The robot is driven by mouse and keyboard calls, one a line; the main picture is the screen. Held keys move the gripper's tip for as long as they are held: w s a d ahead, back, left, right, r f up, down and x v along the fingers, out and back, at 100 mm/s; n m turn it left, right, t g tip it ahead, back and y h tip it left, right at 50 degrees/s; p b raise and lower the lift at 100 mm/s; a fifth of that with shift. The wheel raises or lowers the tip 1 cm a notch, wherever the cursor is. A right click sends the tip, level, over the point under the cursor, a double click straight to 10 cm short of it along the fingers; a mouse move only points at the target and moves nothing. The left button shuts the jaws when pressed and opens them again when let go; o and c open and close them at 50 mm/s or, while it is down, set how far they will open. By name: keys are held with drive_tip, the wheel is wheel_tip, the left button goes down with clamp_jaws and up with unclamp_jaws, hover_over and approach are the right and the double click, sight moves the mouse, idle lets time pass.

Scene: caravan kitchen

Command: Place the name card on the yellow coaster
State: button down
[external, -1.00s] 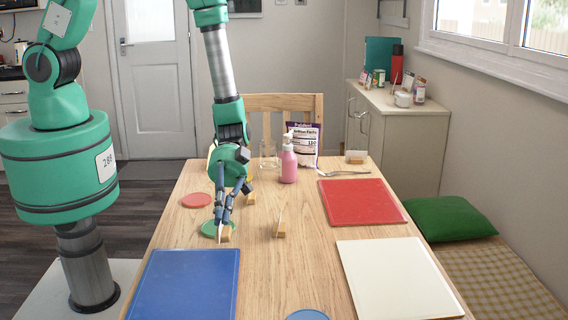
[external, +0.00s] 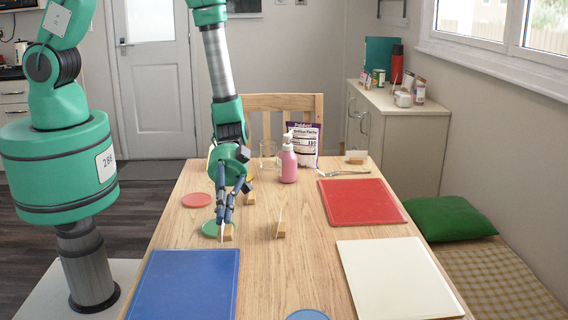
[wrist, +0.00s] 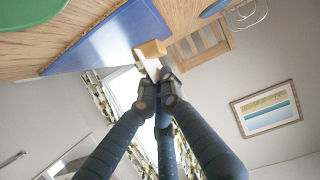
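A name card, a white card in a small wooden block (external: 228,237), is at my fingertips on the near side of the green coaster (external: 211,230). In the wrist view, its block (wrist: 151,48) and white card show at the tips of my fingers. My gripper (external: 223,226) points down with its fingers drawn together on the card, low over the table. I cannot tell whether the block still touches the table.
Another name card (external: 280,230) stands just right, with more behind my gripper and at the far right (external: 356,157). A blue mat (external: 188,282), red mat (external: 362,202), white mat (external: 398,280), red coaster (external: 197,200) and blue coaster (external: 307,315) lie around. A pink bottle (external: 288,165) stands farther back.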

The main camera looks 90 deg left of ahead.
drive_tip(key=w+a+r+n+t+y, duration=0.2)
drive_tip(key=w+a+n+t+y, duration=0.2)
drive_tip(key=a+n+t, duration=0.4)
drive_tip(key=w+a+r+n+t+y, duration=0.1)
drive_tip(key=w+a+n+t+y, duration=0.35)
drive_tip(key=a, duration=0.45)
drive_tip(key=s+a+n+y, duration=0.4)
drive_tip(key=a+n, duration=0.1)
drive_tip(key=a, duration=0.7)
drive_tip(key=s+a+n+y, duration=0.5)
drive_tip(key=a+n, duration=0.1)
drive_tip(key=a, duration=0.6)
drive_tip(key=shift+s+a+r+t, duration=0.2)
drive_tip(key=shift+a+r+t, duration=0.05)
drive_tip(key=shift+r+t, duration=0.2)
drive_tip(key=shift+f, duration=0.15)
drive_tip(key=shift+f, duration=2.15)
drive_tip(key=shift+f+b, duration=0.1)
drive_tip(key=shift+b, duration=0.2)
